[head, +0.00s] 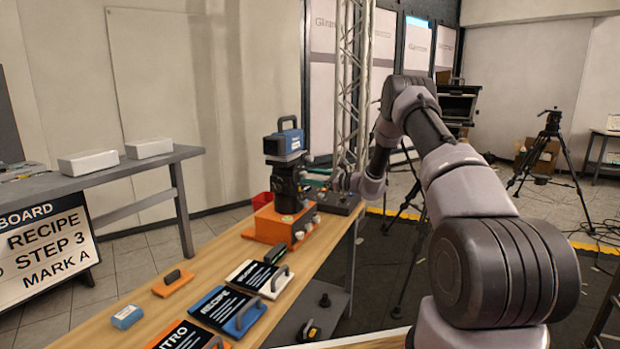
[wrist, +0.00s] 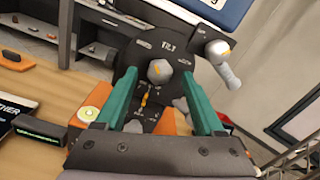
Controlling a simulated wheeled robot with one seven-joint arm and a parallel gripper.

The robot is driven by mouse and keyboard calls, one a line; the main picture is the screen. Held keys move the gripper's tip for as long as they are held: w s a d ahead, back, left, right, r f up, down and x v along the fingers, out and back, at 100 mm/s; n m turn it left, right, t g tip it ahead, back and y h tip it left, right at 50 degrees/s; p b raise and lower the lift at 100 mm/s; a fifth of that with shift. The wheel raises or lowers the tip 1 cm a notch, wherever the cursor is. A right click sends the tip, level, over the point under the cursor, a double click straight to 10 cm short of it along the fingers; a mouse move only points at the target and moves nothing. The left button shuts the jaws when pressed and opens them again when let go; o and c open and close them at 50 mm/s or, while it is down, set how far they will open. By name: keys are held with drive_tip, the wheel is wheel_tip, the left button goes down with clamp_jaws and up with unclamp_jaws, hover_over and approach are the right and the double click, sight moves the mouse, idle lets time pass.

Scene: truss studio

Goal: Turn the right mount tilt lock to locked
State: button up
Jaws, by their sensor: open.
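A dark camera mount (head: 286,180) stands on an orange base (head: 268,225) on the wooden table, with a blue boxy device (head: 284,143) on top. A round grey knob (wrist: 159,71) with an orange mark sits on this face. A grey lever (wrist: 226,66) with an orange mark sticks out to the right. My gripper (wrist: 158,77) is open. Its green fingers flank the knob in the picture; I cannot tell whether they touch it.
Recipe boards with handles, one blue (head: 228,309) and one white (head: 258,277), lie toward the table's near end. A light-blue block (head: 127,316) and an orange handled block (head: 172,283) lie left. A dark control box (head: 338,202) sits behind the mount, near a truss (head: 352,80).

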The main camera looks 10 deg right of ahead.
drive_tip(key=shift+w+a, duration=0.15)
drive_tip(key=shift+a, duration=0.15)
clamp_jaws()
